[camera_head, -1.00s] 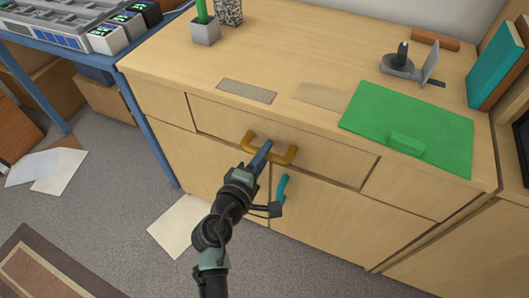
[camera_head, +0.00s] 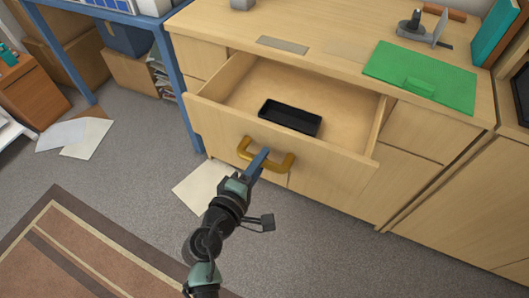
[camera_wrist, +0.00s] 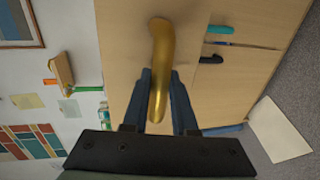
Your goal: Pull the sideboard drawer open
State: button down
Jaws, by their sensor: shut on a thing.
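The sideboard (camera_head: 430,160) is light wood, and its wide middle drawer (camera_head: 330,155) stands well out from the front. Inside the drawer lies a black tray (camera_head: 290,117), and the rest of the drawer floor that I see is bare. The drawer's yellow-brown handle (camera_head: 245,155) is a U-shaped bar on the drawer front. My gripper (camera_head: 258,162) is at the middle of the handle. In the wrist view, its two blue fingers are shut on the handle (camera_wrist: 160,60), one on each side.
A green board (camera_head: 420,68) and a grey stand (camera_head: 412,28) are on the sideboard top. A blue table leg (camera_head: 170,70) stands close by at the left. A brown striped rug (camera_head: 70,250) is at lower left.

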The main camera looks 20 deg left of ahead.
jog(key=shift+f+v, duration=0.25)
jog(key=shift+v, duration=0.95)
jog(key=shift+f+v, duration=0.25)
jog(key=shift+v, duration=0.95)
jog(key=shift+s, duration=0.1)
jog(key=c, duration=0.7)
grip_release()
jog(key=p+v, duration=0.1)
jog(key=v, duration=1.2)
